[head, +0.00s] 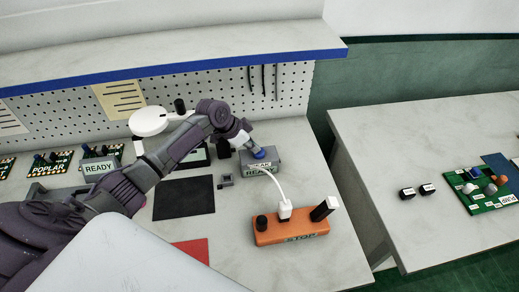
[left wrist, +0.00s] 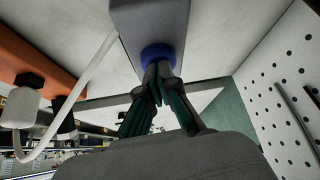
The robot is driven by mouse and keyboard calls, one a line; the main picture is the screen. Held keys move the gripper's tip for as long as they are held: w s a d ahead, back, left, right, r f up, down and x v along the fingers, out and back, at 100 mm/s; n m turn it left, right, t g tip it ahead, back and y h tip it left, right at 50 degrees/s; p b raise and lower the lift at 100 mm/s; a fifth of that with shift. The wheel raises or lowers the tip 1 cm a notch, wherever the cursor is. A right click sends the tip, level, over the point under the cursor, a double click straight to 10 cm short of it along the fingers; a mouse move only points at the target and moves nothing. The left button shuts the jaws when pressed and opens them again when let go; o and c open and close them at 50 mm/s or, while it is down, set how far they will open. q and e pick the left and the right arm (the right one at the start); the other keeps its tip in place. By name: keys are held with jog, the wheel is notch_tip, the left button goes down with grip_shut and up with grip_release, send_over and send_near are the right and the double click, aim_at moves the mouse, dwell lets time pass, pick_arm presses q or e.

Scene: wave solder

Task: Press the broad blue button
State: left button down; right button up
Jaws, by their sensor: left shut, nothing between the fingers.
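The broad blue button (head: 260,153) sits on top of a small grey box (head: 262,166) with a "READY" label, on the workbench. In the left wrist view the blue button (left wrist: 158,54) shows just beyond my fingertips, on the grey box (left wrist: 150,18). My left gripper (head: 251,147) is shut and empty. Its closed tips (left wrist: 158,72) are at the button and overlap its near edge; I cannot tell whether they touch or press it. My right gripper is in neither view.
An orange power strip (head: 290,235) labelled "STOP" with a white plug stands in front of the box; its white cable runs up beside the box. A black mat (head: 184,198) lies to the left. A pegboard (head: 225,90) stands behind. A second table (head: 430,130) holds a green circuit board (head: 481,190).

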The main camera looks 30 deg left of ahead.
pick_arm(q)
jog(key=shift+f, duration=0.4)
jog(key=shift+r, duration=0.1)
notch_tip(320, 180, up, 6)
jog(key=p, duration=0.5)
notch_tip(320, 180, up, 10)
send_over(253, 156)
jog(key=s+a, duration=0.4)
jog(key=shift+s+a+r, duration=0.1)
jog(key=shift+s, duration=0.1)
